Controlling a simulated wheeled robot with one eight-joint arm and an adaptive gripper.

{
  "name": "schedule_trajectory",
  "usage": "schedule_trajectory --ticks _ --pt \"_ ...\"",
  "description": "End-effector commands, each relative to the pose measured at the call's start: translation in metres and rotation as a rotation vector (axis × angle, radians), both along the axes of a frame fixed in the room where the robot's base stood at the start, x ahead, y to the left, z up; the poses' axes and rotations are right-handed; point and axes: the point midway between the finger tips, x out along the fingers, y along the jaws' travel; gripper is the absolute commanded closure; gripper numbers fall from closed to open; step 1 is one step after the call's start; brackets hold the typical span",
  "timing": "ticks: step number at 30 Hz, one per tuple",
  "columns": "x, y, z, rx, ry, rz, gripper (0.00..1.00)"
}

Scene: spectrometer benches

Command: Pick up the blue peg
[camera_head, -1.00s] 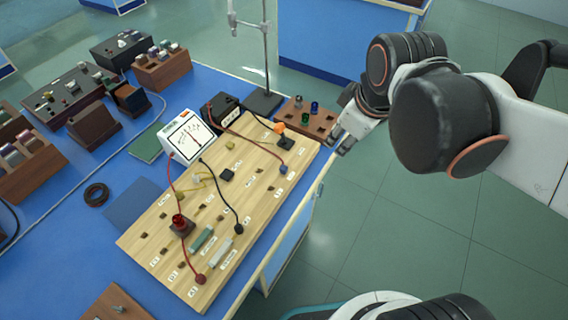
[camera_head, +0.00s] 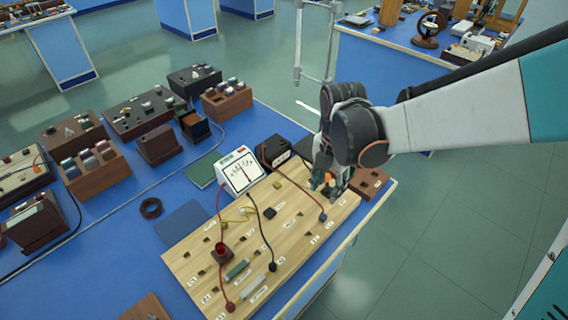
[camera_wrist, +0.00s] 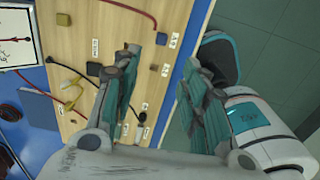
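My gripper (camera_head: 328,188) is over the far right end of the wooden board (camera_head: 205,265), beside a small brown block (camera_head: 372,180). In the wrist view its two teal-padded fingers (camera_wrist: 160,60) are apart, with nothing seen held between them. The blue peg that stood in the brown block is not clearly visible now; my gripper and arm cover part of that area. A small blue plug (camera_head: 323,217) at the end of a red lead sits on the board. It also appears in the wrist view (camera_wrist: 162,38), just ahead of the fingertips.
A white meter (camera_head: 240,171) and a black box (camera_head: 273,150) stand behind the board. Red, black and yellow leads cross it. A metal stand (camera_head: 298,50) rises behind my gripper. The blue bench edge lies to the right, with open floor beyond.

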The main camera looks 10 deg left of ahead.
Motion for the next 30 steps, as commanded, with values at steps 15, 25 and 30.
schedule_trajectory --ticks 15,25,30 --pt "0.001 -0.001 -0.078 0.000 -0.001 -0.003 0.60" --pt "0.000 -0.003 -0.107 0.000 -0.001 -0.004 0.60" --pt "0.000 -0.003 -0.129 0.000 -0.001 -0.004 0.60"
